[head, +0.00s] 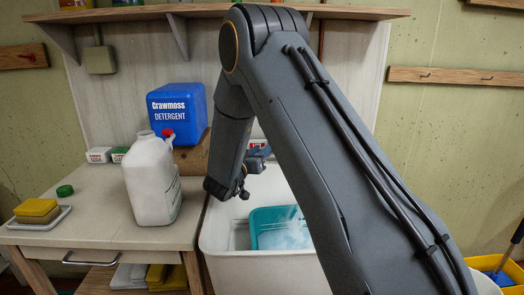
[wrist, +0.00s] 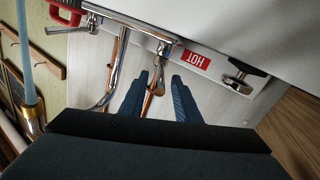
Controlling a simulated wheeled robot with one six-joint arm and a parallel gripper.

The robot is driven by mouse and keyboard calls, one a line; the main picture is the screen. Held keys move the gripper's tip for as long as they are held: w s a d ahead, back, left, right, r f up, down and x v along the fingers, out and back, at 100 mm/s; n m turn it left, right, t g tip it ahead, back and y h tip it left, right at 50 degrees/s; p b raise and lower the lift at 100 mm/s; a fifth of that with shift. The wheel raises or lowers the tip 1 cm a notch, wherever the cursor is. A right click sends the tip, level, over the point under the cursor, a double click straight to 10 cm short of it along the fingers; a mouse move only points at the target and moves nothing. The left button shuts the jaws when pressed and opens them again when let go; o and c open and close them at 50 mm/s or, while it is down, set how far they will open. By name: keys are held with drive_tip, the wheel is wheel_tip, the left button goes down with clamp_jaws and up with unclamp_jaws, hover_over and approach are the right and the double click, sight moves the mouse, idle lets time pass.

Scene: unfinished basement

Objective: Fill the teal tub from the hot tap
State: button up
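The teal tub (head: 262,217) sits inside the white sink (head: 228,262), partly hidden behind my arm, with pale water and a whitish streak showing in it. In the wrist view, the red HOT label (wrist: 196,62) reads upside down, near chrome tap parts (wrist: 112,70). A pale blue column like running water (wrist: 24,50) extends from a brass nozzle (wrist: 34,122). My gripper (wrist: 161,85) is open, its two dark fingers apart, with a chrome and copper part showing between them. Whether they touch it cannot be told. My arm hides most of the tap in the head view.
A white jug (head: 152,180) stands on the bench left of the sink. A blue detergent container (head: 177,112) stands behind it. A sponge stack (head: 37,210) lies at the bench's left. A shelf (head: 130,14) runs above. A yellow bucket (head: 492,265) is at lower right.

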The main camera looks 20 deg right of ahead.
drive_tip(key=shift+w+d, duration=0.3)
drive_tip(key=shift+w, duration=0.05)
drive_tip(key=shift+c, duration=0.4)
clamp_jaws()
